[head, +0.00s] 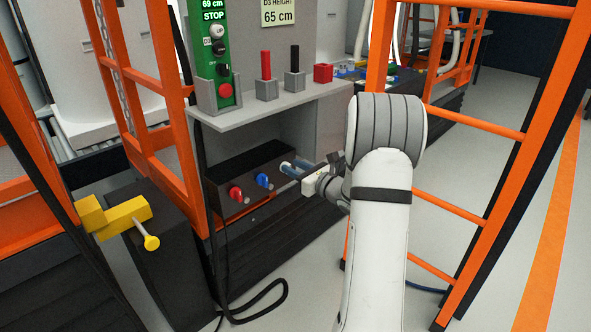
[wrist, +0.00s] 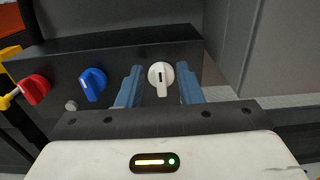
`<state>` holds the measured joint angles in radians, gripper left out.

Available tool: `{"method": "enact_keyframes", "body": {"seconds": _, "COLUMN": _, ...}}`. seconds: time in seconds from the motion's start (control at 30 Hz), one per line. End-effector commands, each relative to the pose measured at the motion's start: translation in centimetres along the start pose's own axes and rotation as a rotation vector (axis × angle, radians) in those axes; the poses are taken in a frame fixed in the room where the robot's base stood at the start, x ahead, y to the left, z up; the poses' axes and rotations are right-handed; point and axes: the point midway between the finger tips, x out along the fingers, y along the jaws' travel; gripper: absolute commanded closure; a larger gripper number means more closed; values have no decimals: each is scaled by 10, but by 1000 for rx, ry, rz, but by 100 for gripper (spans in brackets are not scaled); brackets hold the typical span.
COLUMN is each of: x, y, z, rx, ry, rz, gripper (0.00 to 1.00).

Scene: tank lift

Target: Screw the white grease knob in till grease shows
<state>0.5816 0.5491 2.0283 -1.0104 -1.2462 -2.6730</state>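The white knob (wrist: 161,76) sits on the front of a dark box (wrist: 120,55), at the right end of a row of knobs. A dark mark shows on its upper part and its grip points down. My gripper (wrist: 159,68) is open, with one blue finger on each side of the knob and gaps visible between. The fingers look apart from the knob; how far they reach along it is hard to tell. No grease is seen.
A blue knob (wrist: 92,84) and a red knob (wrist: 35,89) are to the left. A shelf (head: 270,106) with a green control pendant (head: 214,60) is above. An orange ladder frame (head: 480,130) stands right. A black cable (head: 262,310) lies on the floor.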

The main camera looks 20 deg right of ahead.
Motion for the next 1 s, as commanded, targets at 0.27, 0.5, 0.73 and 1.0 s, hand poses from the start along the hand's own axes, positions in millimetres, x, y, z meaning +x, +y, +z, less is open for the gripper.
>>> {"method": "enact_keyframes", "body": {"seconds": 0.27, "x": 6, "y": 0, "z": 0, "rx": 1, "ry": 0, "rz": -2, "gripper": 67}}
{"method": "enact_keyframes", "body": {"seconds": 0.5, "x": 6, "y": -1, "z": 0, "rx": 1, "ry": 0, "rz": -2, "gripper": 80}}
{"method": "enact_keyframes", "body": {"seconds": 0.73, "x": 6, "y": -1, "z": 0, "rx": 1, "ry": 0, "rz": -2, "gripper": 99}}
{"method": "enact_keyframes", "body": {"seconds": 1.0, "x": 4, "y": -4, "z": 0, "rx": 4, "ry": 0, "rz": -5, "gripper": 100}}
